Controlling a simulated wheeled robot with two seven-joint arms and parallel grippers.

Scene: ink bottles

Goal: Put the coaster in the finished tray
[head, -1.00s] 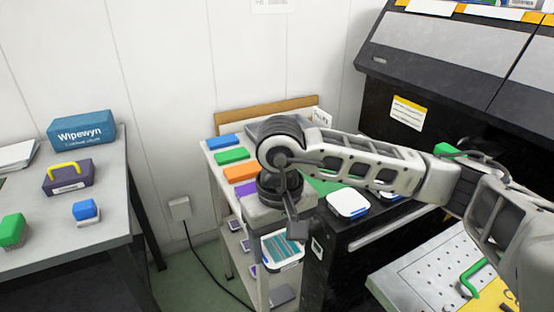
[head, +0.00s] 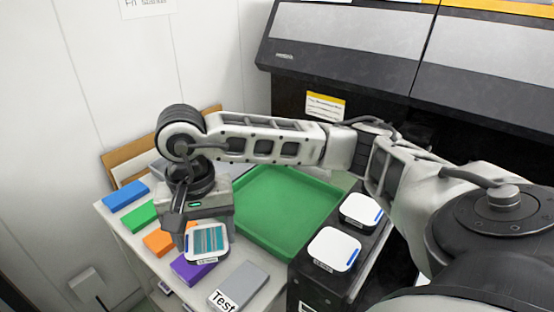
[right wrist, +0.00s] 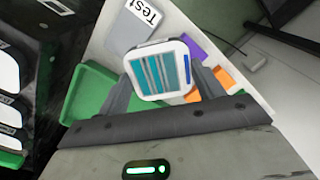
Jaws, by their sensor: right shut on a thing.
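The coaster (head: 207,242) is white with rounded corners and a teal striped print. My right gripper (head: 197,226) is shut on it and holds it above the shelf top, in front of the coloured blocks. In the right wrist view the coaster (right wrist: 158,70) sits between the two fingers of the right gripper (right wrist: 160,88). A green tray (head: 285,205) lies to the right of the gripper, its visible floor empty; my right arm passes over its far side. Whether it is the finished tray cannot be read. My left gripper is not in view.
Blue (head: 125,196), green (head: 140,216), orange (head: 158,240) and purple (head: 192,270) blocks line the shelf's left side. A grey block labelled Test (head: 238,286) lies at the front. Two white coasters (head: 334,249) rest on a black surface right of the tray.

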